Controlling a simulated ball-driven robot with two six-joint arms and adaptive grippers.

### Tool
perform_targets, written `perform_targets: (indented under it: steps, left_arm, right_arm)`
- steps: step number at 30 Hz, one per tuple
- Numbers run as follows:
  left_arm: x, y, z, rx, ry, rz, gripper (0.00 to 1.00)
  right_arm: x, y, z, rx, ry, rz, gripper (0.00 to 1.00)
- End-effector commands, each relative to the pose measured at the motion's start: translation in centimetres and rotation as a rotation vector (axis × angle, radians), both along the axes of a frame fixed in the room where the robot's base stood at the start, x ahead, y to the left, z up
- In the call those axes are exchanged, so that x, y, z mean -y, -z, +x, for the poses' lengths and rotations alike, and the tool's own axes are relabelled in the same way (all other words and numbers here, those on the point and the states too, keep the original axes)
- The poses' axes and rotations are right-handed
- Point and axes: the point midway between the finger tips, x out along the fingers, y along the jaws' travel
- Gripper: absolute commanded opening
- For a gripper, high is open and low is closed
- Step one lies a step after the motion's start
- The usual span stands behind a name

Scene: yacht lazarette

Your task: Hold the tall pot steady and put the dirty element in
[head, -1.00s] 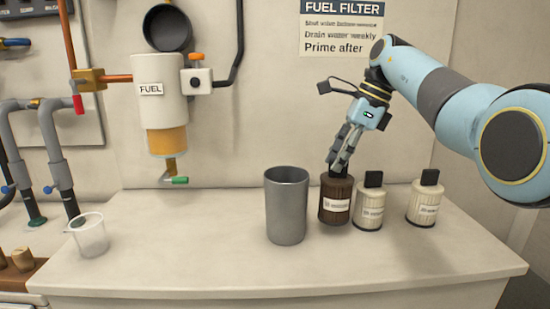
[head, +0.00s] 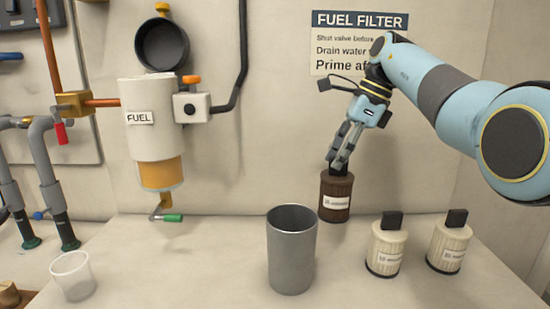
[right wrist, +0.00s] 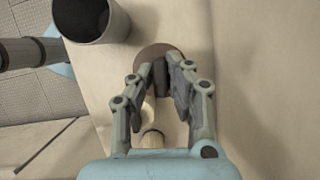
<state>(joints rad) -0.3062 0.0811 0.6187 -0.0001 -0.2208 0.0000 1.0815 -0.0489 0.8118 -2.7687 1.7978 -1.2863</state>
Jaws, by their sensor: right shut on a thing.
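The dirty element (head: 335,198) is a dark brown pleated cylinder with a white label. My right gripper (head: 341,160) is shut on its top and holds it upright, raised above the counter, behind and right of the pot. In the right wrist view the brown element (right wrist: 158,50) shows beyond the fingers (right wrist: 160,85), partly hidden by them. The tall pot (head: 291,250) is a grey open cylinder standing upright on the counter. Its open mouth also shows in the right wrist view (right wrist: 90,20), beside the element. No gripper touches the pot. My left gripper is not in view.
Two cream elements with black tops (head: 386,248) (head: 450,243) stand right of the pot. A clear cup (head: 72,277) stands at the left. The fuel filter housing (head: 150,115) with its green-tipped drain hangs on the wall. The counter (head: 185,265) between cup and pot is clear.

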Motion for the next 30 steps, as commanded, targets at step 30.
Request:
perform_targets:
  steps: [30]
  left_arm:
    - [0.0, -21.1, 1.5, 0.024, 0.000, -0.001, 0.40]
  right_arm:
    - [0.0, -21.9, 0.0, 0.013, 0.000, 0.000, 0.00]
